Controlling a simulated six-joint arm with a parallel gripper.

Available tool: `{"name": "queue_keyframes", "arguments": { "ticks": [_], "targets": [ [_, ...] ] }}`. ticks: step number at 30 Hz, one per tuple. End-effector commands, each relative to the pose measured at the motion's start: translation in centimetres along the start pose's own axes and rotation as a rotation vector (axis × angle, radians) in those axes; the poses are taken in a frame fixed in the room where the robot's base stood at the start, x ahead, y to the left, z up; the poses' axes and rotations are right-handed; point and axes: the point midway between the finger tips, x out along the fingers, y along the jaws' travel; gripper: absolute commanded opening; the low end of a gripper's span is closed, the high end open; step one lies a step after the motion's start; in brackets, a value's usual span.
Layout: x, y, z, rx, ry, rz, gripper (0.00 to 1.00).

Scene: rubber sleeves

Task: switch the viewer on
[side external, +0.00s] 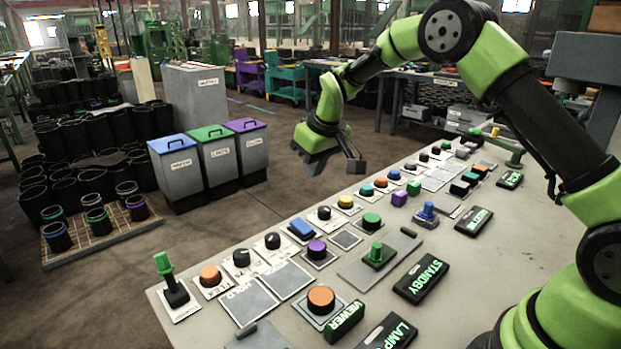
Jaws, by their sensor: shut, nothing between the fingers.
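A dark block sign with green letters reading VIEWER (345,320) stands near the front edge of the grey control table. A large orange round button (321,298) on a square base sits right beside it, to its left. I cannot tell from the lettering alone whether the viewer is on. My gripper (335,164) is shut and empty. It hangs in the air beyond the table's far-left edge, well above and behind the orange button, touching nothing.
The table (470,290) carries several buttons, knobs and blocks. Close by are a LAMPS sign (388,332), a STANDBY sign (421,279), a green lever (376,252) and a green joystick (170,277). Lidded bins (218,158) stand on the floor behind.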

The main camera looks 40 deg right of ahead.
Motion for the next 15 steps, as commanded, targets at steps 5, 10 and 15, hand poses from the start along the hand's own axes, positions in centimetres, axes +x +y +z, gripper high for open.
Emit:
{"name": "queue_keyframes", "arguments": {
  "ticks": [5,10,15],
  "targets": [
    [0.11,-0.02,-0.75,-0.001,0.001,0.0,0.0],
    [0.09,-0.03,-0.73,-0.001,0.001,0.0,0.0],
    [0.57,-0.02,-0.72,-0.001,0.0,0.0,0.0]
  ]
}}
